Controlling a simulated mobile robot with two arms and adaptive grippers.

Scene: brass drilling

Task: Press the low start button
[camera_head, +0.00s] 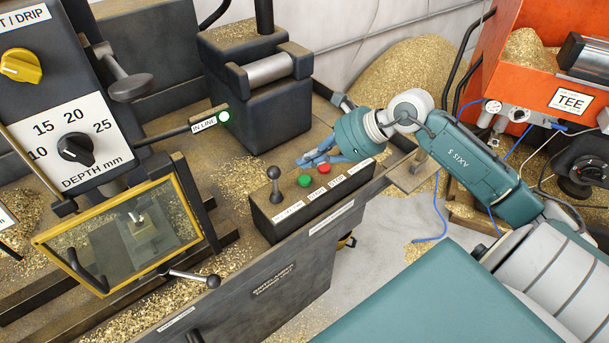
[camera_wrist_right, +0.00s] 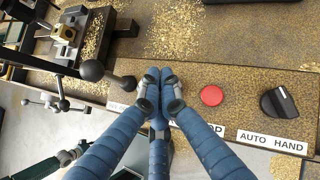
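The green start button (camera_head: 304,181) sits on top of the dark control box (camera_head: 262,208) on the front of the machine. The red stop button (camera_head: 323,169) is beside it and also shows in the right wrist view (camera_wrist_right: 212,95). My right gripper (camera_head: 304,160) is above and behind the buttons in the head view, with its blue fingers drawn together and nothing seen between them. In the right wrist view, its fingertips (camera_wrist_right: 159,78) lie left of the red button and hide the green one. Contact with a button cannot be told. My left gripper is not in view.
A black ball-topped lever (camera_head: 273,173) stands on the box left of the green button. An AUTO/HAND selector (camera_wrist_right: 278,103) is right of the red button. A yellow-framed guard (camera_head: 125,235) is at the left. Brass chips (camera_head: 240,160) lie behind the box.

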